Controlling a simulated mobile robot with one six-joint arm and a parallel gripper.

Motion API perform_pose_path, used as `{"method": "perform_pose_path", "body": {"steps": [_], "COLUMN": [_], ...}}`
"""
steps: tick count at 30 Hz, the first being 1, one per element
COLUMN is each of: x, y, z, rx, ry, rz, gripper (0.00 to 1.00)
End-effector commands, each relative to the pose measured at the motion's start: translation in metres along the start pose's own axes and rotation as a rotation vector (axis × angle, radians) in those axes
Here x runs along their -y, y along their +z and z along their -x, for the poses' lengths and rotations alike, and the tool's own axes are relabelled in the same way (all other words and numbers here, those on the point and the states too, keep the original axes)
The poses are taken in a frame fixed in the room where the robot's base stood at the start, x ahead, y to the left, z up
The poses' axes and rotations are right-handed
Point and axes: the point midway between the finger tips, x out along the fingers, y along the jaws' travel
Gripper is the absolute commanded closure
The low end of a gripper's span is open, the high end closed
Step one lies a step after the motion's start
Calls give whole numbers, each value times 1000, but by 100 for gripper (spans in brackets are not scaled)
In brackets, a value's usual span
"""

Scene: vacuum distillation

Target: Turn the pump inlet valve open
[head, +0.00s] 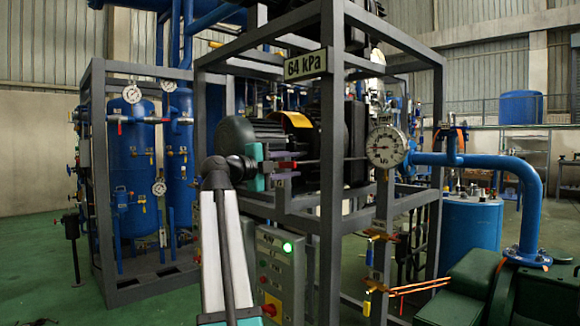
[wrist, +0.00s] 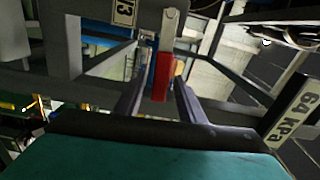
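A red valve handle (wrist: 161,77) hangs from a pale metal lever in the wrist view. It sits between the two dark fingers of my gripper (wrist: 160,92). The fingers stand apart on either side of it, and a narrow gap seems to show on the left. Contact on the right side is unclear. The valve body behind the handle is not clearly visible.
Grey frame posts (head: 333,200) stand close to my gripper. A "64 kPa" sign (head: 306,65) is above, and a round gauge (head: 386,146) is to the right. A control box (head: 280,270) with a green light is below. Open green floor lies at the left.

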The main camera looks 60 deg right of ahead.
Motion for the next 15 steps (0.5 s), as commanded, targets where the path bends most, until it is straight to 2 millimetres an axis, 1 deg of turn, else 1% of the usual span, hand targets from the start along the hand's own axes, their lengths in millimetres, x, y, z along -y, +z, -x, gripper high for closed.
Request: {"method": "perform_pose_path", "body": {"steps": [9,11,15], "x": [0,0,0], "y": [0,0,0], "z": [4,7,19], "rx": [1,2,2], "ry": [1,1,1], "rz": [1,1,1], "gripper": [64,64,64]}}
